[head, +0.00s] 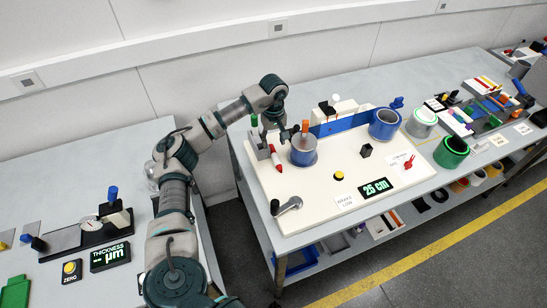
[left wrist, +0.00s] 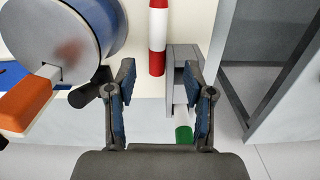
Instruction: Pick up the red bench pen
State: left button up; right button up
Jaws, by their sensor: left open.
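The red bench pen (head: 277,163), red with a white band, is on the white board beside a grey block (head: 258,151). In the left wrist view the red pen (left wrist: 157,40) runs from the top edge down to just beyond and between the fingertips. My left gripper (head: 271,130) points down above the grey block and pen. In its own view the left gripper (left wrist: 158,82) is open, with nothing between its fingers. My right gripper is out of view.
A metal and blue cylinder (head: 303,150) with an orange handle stands close right of the red pen; it fills the wrist view's upper left (left wrist: 75,35). A gap separates the two benches.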

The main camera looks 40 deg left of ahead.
aim_at(276, 157)
pick_arm(q)
jog(key=shift+f, duration=0.85)
jog(key=shift+d+f, duration=0.35)
jog(key=shift+d, duration=0.15)
jog(key=f, duration=0.2)
jog(key=d+f, duration=0.1)
jog(key=f, duration=0.1)
jog(key=shift+s+f, duration=0.1)
jog(key=shift+s, duration=0.05)
jog(key=shift+a+f, duration=0.25)
jog(key=shift+f, duration=0.05)
jog(key=shift+a+f, duration=0.15)
jog(key=shift+a, duration=0.35)
jog(key=shift+d, duration=0.15)
jog(key=c, duration=0.7)
jog(key=shift+d, duration=0.2)
grip_shut()
jog(key=shift+d, duration=0.15)
